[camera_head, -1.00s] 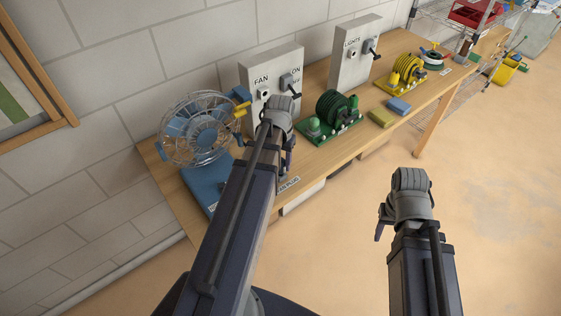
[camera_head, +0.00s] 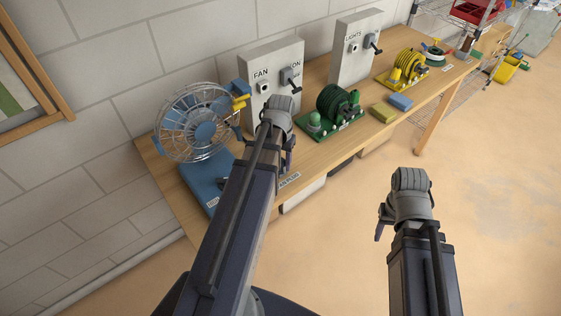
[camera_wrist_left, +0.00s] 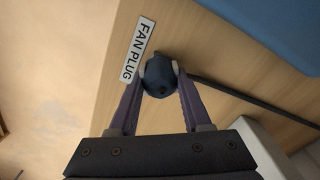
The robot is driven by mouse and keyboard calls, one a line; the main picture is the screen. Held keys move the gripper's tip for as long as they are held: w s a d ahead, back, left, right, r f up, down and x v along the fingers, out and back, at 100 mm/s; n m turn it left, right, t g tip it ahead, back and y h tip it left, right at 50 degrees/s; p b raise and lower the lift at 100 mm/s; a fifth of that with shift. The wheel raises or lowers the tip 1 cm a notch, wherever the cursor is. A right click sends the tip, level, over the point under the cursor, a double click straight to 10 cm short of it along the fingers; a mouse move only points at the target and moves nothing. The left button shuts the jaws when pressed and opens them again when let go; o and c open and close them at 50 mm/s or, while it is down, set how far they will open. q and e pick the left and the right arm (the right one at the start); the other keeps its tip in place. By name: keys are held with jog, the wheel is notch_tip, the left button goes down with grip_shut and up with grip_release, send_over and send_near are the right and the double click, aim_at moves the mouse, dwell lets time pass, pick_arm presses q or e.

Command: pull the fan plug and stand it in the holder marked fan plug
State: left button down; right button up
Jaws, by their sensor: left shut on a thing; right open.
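The dark blue rounded fan plug (camera_wrist_left: 158,78) is between the fingertips of my left gripper (camera_wrist_left: 160,72), which is shut on it. A dark cord (camera_wrist_left: 250,100) runs to the right from near it in the wrist view. The "FAN PLUG" label (camera_wrist_left: 138,50) lies on the bench just beside the plug, and shows in the head view (camera_head: 289,179). The holder itself cannot be made out; the plug and fingers cover that spot. The FAN box (camera_head: 285,62) has an empty-looking socket (camera_head: 264,87). My right gripper (camera_head: 384,220) is open, over the floor in front of the bench.
The wire-cage fan (camera_head: 197,122) on its blue base stands left. A green cord reel (camera_head: 338,103), LIGHTS box (camera_head: 352,62), yellow reel (camera_head: 408,68), and yellow and blue blocks (camera_head: 400,102) are to the right on the wooden bench (camera_head: 165,172). The floor in front is clear.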

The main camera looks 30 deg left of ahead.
pick_arm(q)
jog(key=shift+c, duration=1.4)
grip_release()
notch_tip(320, 180, up, 8)
jog(key=p, duration=0.8)
jog(key=shift+f, duration=0.15)
jog(key=s+d+m, duration=0.2)
jog(key=s+d, duration=0.2)
jog(key=d, duration=0.8)
jog(key=s+d+m+y, duration=0.1)
jog(key=s+d+m, duration=0.2)
jog(key=d, duration=1)
jog(key=shift+s, duration=0.45)
jog(key=shift+d, duration=0.1)
